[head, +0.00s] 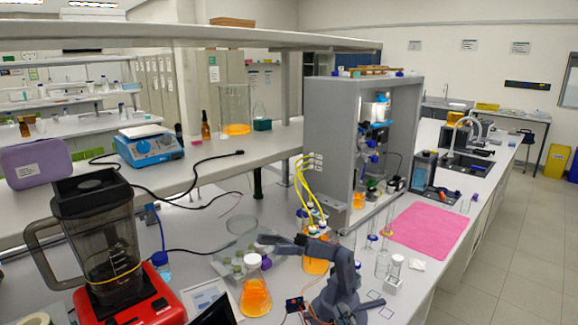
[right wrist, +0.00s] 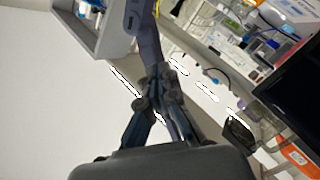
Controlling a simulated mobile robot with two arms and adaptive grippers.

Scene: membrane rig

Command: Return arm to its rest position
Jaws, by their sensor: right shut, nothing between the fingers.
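My left gripper is not in view.
An orange-filled vessel with yellow tubes (head: 316,266) stands close behind the arm. A red-based blender (head: 130,301) is at left. The pink mat (head: 428,229) is bare.

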